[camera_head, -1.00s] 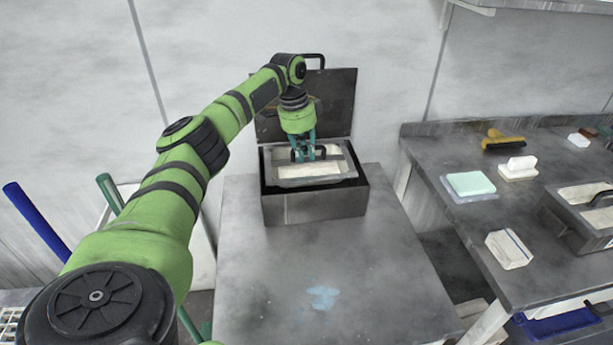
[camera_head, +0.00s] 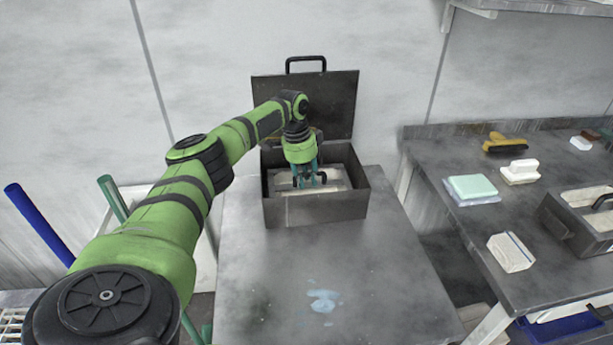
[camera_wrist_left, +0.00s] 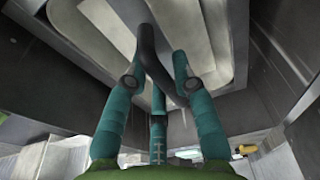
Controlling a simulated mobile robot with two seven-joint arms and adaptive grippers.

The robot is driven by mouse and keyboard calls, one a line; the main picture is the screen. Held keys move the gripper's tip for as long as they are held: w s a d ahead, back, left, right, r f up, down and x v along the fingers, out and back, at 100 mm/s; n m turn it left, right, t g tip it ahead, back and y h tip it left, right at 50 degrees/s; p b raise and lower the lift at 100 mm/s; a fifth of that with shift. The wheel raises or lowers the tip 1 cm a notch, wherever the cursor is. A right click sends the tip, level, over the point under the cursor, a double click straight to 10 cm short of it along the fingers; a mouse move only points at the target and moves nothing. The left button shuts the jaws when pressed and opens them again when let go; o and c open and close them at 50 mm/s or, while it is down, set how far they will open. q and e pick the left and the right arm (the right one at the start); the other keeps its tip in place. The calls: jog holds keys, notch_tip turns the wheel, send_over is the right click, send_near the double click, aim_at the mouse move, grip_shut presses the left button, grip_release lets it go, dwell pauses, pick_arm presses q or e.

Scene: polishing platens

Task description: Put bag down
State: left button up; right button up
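No bag can be made out. My left gripper (camera_head: 308,183) reaches down into a dark grey metal box (camera_head: 318,209) with its lid raised, on the near table. The fingers are around the black handle (camera_wrist_left: 149,48) of a tray (camera_head: 285,181) with pale contents, which sits low inside the box. The gripper appears shut on that handle, which passes between the teal fingers in the left wrist view. Whether the tray touches the box floor is hidden by the front wall. My right gripper is not in view.
The raised lid (camera_head: 338,104) stands behind the gripper. The near table (camera_head: 370,280) is clear in front of the box, apart from a blue stain. The right bench (camera_head: 490,265) holds a green-topped block (camera_head: 471,187), white blocks, and another open box (camera_head: 575,230).

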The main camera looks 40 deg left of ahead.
pick_arm(q)
jog(key=shift+r, duration=0.1)
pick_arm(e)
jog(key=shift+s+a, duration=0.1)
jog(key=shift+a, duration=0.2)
pick_arm(q)
jog(key=shift+r, duration=0.2)
notch_tip(320, 180, up, 12)
jog(key=s+a, duration=0.1)
jog(key=shift+s+f, duration=0.15)
jog(key=shift+s, duration=0.1)
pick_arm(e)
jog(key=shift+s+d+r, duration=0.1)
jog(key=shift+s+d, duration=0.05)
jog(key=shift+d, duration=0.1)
pick_arm(q)
jog(key=shift+a, duration=0.1)
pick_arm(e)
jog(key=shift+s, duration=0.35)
